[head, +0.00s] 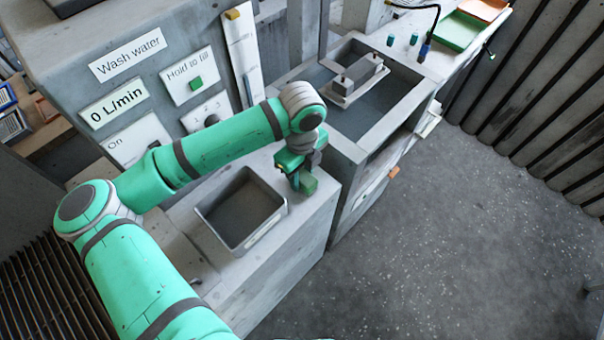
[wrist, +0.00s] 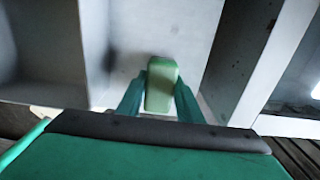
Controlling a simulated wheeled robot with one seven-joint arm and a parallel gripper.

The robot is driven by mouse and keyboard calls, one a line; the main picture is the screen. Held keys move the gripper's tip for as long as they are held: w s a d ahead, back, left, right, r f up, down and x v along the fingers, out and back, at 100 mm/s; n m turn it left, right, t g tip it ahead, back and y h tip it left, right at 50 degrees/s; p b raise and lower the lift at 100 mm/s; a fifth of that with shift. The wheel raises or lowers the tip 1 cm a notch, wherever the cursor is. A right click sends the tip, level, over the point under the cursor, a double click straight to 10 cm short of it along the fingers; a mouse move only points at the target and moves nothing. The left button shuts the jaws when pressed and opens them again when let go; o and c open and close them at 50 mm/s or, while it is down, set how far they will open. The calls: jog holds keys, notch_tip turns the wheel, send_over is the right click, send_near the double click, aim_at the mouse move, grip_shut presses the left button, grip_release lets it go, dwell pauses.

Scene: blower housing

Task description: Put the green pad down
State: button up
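The green pad (head: 308,184) is a small block with a paler top. In the wrist view the pad (wrist: 160,84) sits between the two green fingers of my gripper (wrist: 159,92), which press on both its sides. In the head view my gripper (head: 298,174) points down over the grey counter (head: 275,235), just right of the grey basin. The pad is low over the counter top; whether it touches the surface I cannot tell. The upper part of the pad is partly hidden by my gripper in the head view.
An open grey basin (head: 241,212) stands left of the pad. A sink (head: 395,105) with a block on a plate (head: 356,80) lies behind. A wash water panel (head: 150,85) rises at the back left. Counter room beside the pad is narrow, with the edge close.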

aim_at(302, 175)
jog(key=o, duration=0.4)
jog(key=shift+s+a, duration=0.1)
jog(key=shift+s, duration=0.05)
jog(key=shift+r, duration=0.1)
notch_tip(302, 175, up, 12)
jog(key=shift+r, duration=0.1)
dwell(0.6)
